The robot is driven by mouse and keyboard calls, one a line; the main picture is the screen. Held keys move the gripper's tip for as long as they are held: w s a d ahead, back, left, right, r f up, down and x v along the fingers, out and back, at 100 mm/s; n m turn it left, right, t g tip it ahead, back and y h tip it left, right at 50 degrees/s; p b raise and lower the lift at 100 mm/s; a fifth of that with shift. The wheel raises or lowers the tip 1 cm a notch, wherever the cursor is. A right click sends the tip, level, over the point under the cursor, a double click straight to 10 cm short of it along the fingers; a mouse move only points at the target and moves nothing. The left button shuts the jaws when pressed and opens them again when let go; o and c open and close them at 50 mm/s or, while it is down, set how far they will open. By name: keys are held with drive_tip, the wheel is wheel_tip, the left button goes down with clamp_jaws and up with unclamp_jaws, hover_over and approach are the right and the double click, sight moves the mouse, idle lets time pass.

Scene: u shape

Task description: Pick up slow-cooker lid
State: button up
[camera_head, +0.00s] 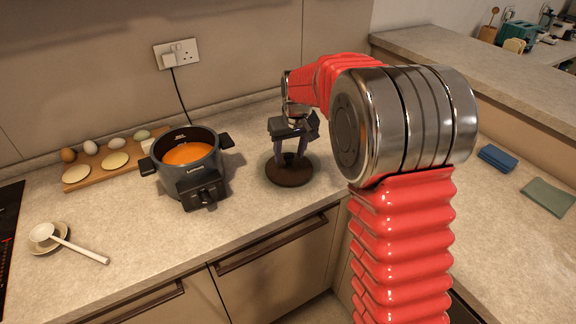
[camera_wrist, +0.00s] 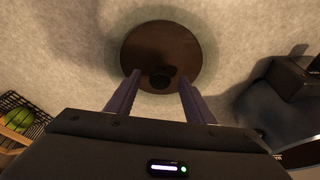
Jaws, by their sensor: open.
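The slow-cooker lid (camera_head: 290,176) is a round dark brown disc lying flat on the counter, right of the slow cooker. In the wrist view the lid (camera_wrist: 188,50) lies ahead with its dark knob (camera_wrist: 160,79) near the fingertips. My gripper (camera_head: 291,158) points down over the lid, and its fingers (camera_wrist: 160,74) are apart, one on each side of the knob. I cannot tell whether they touch the knob. The slow cooker (camera_head: 208,170) stands uncovered and holds orange soup (camera_head: 187,153).
A wooden board (camera_head: 104,172) with eggs and pale round pieces lies behind the cooker at left. A ladle (camera_head: 81,248) rests on a small dish at front left. The cooker's cord runs to a wall socket (camera_head: 176,54). Blue (camera_head: 498,158) and green (camera_head: 548,197) cloths lie at right.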

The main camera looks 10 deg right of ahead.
drive_tip(key=shift+c, duration=0.3)
clamp_jaws()
idle(0.3)
